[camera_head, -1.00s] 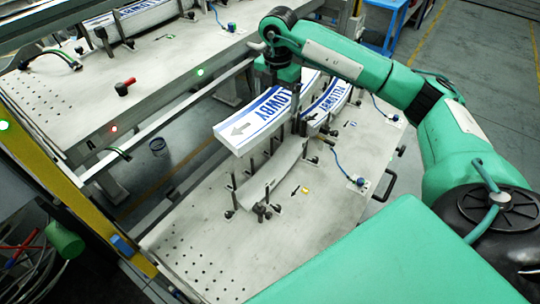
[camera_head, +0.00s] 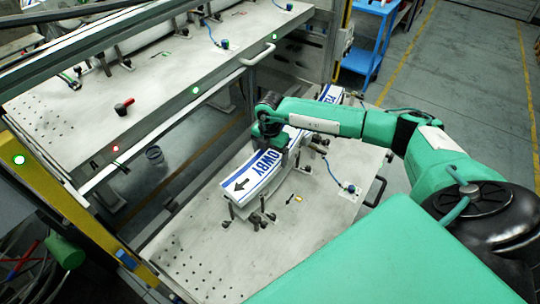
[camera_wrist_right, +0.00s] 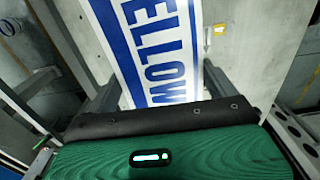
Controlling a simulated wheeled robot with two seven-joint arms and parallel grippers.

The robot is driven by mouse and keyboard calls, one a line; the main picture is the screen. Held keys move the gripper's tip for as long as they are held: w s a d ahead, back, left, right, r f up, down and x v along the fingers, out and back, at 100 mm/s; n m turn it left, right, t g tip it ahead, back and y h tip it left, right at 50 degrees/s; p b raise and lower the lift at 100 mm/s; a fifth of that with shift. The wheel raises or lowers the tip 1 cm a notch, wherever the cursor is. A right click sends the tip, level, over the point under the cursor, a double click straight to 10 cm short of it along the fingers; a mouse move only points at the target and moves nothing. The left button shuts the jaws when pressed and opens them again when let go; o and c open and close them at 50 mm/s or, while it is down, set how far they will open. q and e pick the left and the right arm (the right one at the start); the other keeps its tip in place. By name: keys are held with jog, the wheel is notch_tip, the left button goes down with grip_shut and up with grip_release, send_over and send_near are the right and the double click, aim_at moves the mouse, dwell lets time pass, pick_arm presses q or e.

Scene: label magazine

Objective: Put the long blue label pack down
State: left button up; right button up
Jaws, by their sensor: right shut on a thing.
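The long blue label pack (camera_head: 247,188), white with blue stripes and blue lettering, lies lengthwise along its curved holder (camera_head: 274,192) on the near bench. It is low among the holder's posts; I cannot tell whether it rests fully on the holder. My right gripper (camera_head: 284,154) is shut on the pack around its middle. In the right wrist view the pack (camera_wrist_right: 152,50) runs between the two fingers of the right gripper (camera_wrist_right: 158,92). The arm hides part of the pack's far half. My left gripper is not in view.
The near bench (camera_head: 190,245) has a perforated, clear near-left part. A blue-cabled fitting (camera_head: 349,187) and a black handle (camera_head: 375,191) are at its right. A second bench (camera_head: 75,118) stands at the back left.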

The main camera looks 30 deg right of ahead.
aim_at(270, 155)
jog(key=shift+f, duration=0.85)
jog(key=shift+f+b, duration=0.35)
jog(key=shift+f, duration=0.3)
jog(key=o, duration=1.2)
jog(key=shift+r, duration=0.1)
